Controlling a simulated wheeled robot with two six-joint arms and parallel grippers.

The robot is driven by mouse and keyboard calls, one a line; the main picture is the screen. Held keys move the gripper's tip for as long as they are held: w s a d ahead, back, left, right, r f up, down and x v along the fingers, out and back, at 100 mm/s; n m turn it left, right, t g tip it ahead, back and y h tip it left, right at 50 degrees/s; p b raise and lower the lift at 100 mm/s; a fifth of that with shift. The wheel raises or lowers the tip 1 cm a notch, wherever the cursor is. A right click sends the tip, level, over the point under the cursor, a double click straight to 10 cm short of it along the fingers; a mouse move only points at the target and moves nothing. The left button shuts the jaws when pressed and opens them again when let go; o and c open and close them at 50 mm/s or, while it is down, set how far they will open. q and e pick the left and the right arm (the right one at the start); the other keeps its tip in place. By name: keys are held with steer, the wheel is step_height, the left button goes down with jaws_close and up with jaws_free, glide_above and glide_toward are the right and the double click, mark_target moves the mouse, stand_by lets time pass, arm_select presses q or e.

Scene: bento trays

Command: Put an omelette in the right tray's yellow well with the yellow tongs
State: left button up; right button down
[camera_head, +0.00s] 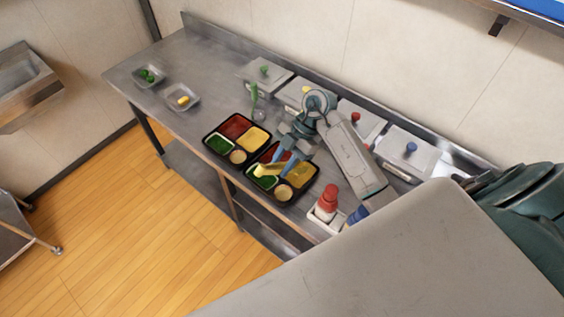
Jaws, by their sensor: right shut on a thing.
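The right tray (291,203) is black and has a red well, a yellow well (304,173), a green well (265,181) and a round tan well. My right gripper (284,161) is over this tray, with blue fingers shut on the yellow tongs (268,169). The pale yellow tongs lie across the view of the green well; whether they touch the tray or hold anything is too small to tell. A yellow piece, likely an omelette (183,100), lies in a small metal dish (194,105) at the left. My left gripper is not in view.
The left tray (204,137) is beside the right one. Green tongs (254,93) stand behind it. Lidded steel bins (405,160) line the back wall. A red-topped bottle (328,200) stands at the front right. A dish of green food (149,76) is far left. The counter's left part is mostly clear.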

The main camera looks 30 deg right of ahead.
steer(key=shift+f, duration=0.2)
steer(key=shift+a+f+b, duration=0.1)
steer(key=shift+f+b, duration=0.8)
steer(key=shift+f, duration=0.3)
steer(key=shift+s, duration=0.1)
steer(key=c, duration=1.5)
jaws_free()
steer(key=shift+f, duration=0.1)
steer(key=shift+r+p, duration=2.9)
steer(key=shift+r, duration=3.15)
